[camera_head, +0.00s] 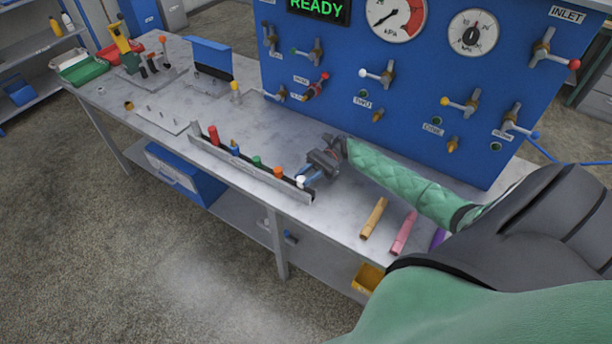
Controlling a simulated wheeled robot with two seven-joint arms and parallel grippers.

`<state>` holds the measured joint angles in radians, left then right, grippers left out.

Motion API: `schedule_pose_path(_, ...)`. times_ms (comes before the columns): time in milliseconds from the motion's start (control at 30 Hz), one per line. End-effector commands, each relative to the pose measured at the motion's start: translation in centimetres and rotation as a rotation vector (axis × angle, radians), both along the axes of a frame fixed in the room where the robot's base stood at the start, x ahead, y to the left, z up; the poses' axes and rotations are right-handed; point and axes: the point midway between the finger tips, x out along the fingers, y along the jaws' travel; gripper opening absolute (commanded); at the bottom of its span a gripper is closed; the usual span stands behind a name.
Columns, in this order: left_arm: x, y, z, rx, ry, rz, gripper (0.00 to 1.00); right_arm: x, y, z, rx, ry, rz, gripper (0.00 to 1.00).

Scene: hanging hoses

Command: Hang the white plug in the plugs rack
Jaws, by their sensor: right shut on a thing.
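The plugs rack (245,166) is a long grey rail near the front edge of the workbench. It holds a red plug (214,137), a blue one, a green one (257,161) and an orange one (279,172). The white plug (301,181) is at the rack's right end, between the fingertips of my right gripper (306,177). My right gripper is shut on it. The plug's lower part is hidden, so I cannot tell whether it rests in the rack. My left gripper is not in view.
A blue panel (420,100) with gauges and valves stands behind the bench. An orange tube (374,218), a pink tube (404,232) and a purple one lie right of the rack. A plate with pegs (160,113) lies to the left. The bench between rack and panel is mostly clear.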

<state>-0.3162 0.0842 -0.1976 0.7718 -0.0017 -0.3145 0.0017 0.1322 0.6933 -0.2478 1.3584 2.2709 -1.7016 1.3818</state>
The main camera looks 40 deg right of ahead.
Motion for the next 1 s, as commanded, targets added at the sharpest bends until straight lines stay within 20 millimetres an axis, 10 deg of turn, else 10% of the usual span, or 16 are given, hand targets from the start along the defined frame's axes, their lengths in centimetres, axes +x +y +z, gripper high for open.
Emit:
schedule_pose_path(567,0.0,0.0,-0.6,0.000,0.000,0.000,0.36,0.0,0.0,-1.2,0.000,-0.001,0.000,0.03)
schedule_pose_path(600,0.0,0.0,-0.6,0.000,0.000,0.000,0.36,0.0,0.0,-1.1,0.000,-0.001,0.000,0.33)
schedule_pose_path(700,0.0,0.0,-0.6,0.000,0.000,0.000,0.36,0.0,0.0,-1.1,0.000,0.000,0.000,0.50)
schedule_pose_path(1000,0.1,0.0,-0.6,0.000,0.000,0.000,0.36,0.0,0.0,-1.2,0.000,0.000,0.000,0.50)
